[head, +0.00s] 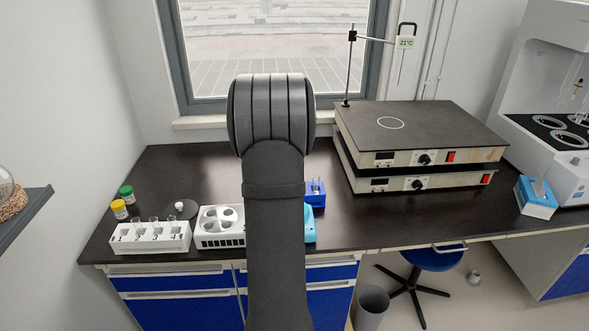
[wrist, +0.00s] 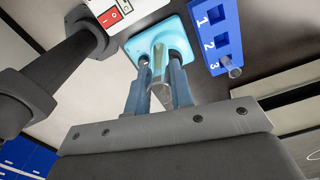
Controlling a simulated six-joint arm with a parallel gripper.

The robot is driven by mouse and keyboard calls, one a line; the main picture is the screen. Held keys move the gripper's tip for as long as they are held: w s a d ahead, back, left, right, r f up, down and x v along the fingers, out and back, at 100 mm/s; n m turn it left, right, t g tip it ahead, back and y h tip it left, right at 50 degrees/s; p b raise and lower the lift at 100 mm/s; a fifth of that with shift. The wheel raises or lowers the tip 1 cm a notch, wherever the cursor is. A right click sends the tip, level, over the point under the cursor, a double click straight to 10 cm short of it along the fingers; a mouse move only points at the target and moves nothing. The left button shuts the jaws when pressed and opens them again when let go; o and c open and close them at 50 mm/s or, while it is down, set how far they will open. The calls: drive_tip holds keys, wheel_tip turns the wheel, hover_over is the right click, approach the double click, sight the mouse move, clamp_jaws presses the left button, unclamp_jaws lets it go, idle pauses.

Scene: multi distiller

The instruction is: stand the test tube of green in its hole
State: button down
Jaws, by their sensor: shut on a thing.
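My gripper (wrist: 158,72) is shut on a clear glass test tube (wrist: 162,96) in the wrist view. The tube stands between the two blue-grey fingers, its near end toward the camera. A blue rack (wrist: 214,34) numbered 1, 2, 3 lies to the right, with another clear tube (wrist: 231,68) at hole 3. The rack (head: 316,193) and device (head: 310,224) show partly in the head view, where my arm hides the gripper and held tube.
On the left of the dark bench (head: 260,160) are a white rack (head: 150,240) numbered 1 to 4 with glassware, a white holder with round openings (head: 220,240), and jars with green (head: 126,190) and yellow (head: 118,204) lids. Stacked hotplates (head: 420,150) stand right.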

drive_tip(key=s+a+f+n, duration=0.1)
drive_tip(key=s+a+f, duration=0.1)
drive_tip(key=a, duration=0.5)
drive_tip(key=s+a+f+n, duration=0.1)
drive_tip(key=a+f, duration=0.1)
drive_tip(key=a, duration=0.6)
drive_tip(key=s+a+f+n, duration=0.1)
drive_tip(key=s+a+f, duration=0.1)
drive_tip(key=a, duration=0.5)
drive_tip(key=shift+s+a+f+n, duration=0.3)
drive_tip(key=shift+f+n, duration=0.1)
drive_tip(key=shift+f, duration=0.2)
drive_tip(key=shift+f, duration=0.1)
drive_tip(key=shift+f, duration=2.15)
drive_tip(key=c, duration=1.2)
unclamp_jaws()
